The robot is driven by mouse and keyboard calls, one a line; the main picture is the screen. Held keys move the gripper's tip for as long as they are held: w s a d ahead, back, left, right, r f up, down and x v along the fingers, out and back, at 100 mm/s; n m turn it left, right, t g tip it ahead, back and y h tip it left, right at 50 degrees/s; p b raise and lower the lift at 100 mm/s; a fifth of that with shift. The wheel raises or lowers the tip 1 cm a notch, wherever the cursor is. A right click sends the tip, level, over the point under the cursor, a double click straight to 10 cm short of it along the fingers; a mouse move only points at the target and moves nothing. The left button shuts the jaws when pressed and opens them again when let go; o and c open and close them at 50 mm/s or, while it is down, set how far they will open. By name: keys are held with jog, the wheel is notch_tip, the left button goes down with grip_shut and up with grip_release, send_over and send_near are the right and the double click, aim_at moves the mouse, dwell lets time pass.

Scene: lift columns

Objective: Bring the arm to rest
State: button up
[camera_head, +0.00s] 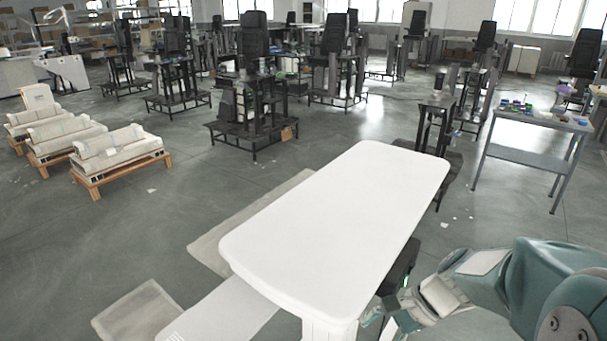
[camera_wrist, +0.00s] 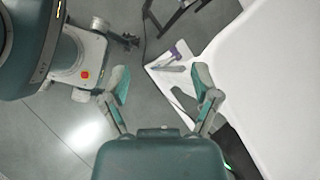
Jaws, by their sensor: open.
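My gripper (camera_wrist: 162,88) shows in the wrist view with its two grey and teal fingers spread wide. No object shows between the fingertips. My teal arm (camera_head: 540,285) is bent at the lower right of the head view, to the right of the white tabletop. In the head view the fingers are hard to make out. The white tabletop (camera_head: 335,225) is bare and has rounded corners. Its edge also fills the right side of the wrist view (camera_wrist: 275,80), just right of the right finger; I cannot tell whether they touch.
A grey table (camera_head: 540,120) with small items stands at the right. Black column stands with seats (camera_head: 255,100) fill the back. Wooden pallets with pale rolls (camera_head: 120,155) are at the left. Open grey floor (camera_head: 150,230) lies left of the tabletop. A purple-and-grey item (camera_wrist: 173,58) lies beyond the fingers.

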jog(key=s+d+r+n+t+h, duration=0.2)
jog(key=s+r+n+t+h, duration=0.4)
jog(key=n, duration=0.7)
jog(key=s+r+h, duration=0.2)
jog(key=s+r, duration=0.1)
jog(key=r, duration=0.1)
jog(key=shift+s+r, duration=0.2)
jog(key=shift+s, duration=0.2)
jog(key=shift+a, duration=0.1)
jog(key=c, duration=0.3)
jog(key=shift+a, duration=0.15)
